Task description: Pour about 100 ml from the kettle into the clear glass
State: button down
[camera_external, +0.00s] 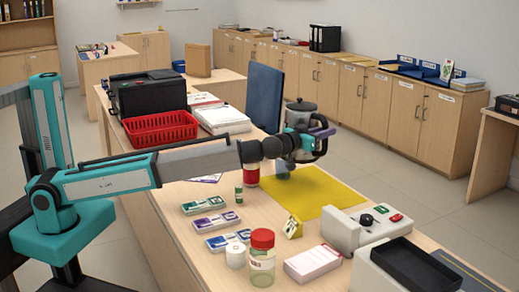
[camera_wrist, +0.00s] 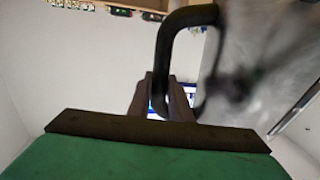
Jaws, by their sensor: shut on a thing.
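The kettle (camera_external: 300,117) is grey with a dark lid and a black handle. It looks about upright above the far end of the yellow mat (camera_external: 325,197), partly hidden by my wrist. My gripper (camera_external: 318,134) is shut on the kettle's handle. In the wrist view the black handle (camera_wrist: 163,50) passes between my gripper's fingers (camera_wrist: 163,98), and the blurred grey kettle body (camera_wrist: 265,60) fills the right side. I cannot make out the clear glass for certain; my wrist covers part of the mat's far edge.
A red-lidded clear jar (camera_external: 262,260), a white roll (camera_external: 236,255) and banknote bundles (camera_external: 208,203) stand near the front. A red can (camera_external: 251,174) is beside my wrist. A red basket (camera_external: 160,130) is at the left. The mat's near part is bare.

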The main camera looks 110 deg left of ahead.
aim_at(317, 124)
jog(key=shift+n+g+y, duration=0.3)
jog(key=shift+n+g, duration=0.2)
jog(key=shift+s+a+b, duration=0.65)
jog(key=shift+a+b, duration=0.1)
jog(key=shift+a, duration=0.3)
jog(key=shift+s+a+b, duration=0.65)
jog(key=shift+a+b, duration=0.05)
jog(key=shift+a, duration=0.4)
jog(key=shift+s+a+b, duration=0.65)
jog(key=shift+a+b, duration=0.1)
jog(key=shift+a, duration=0.3)
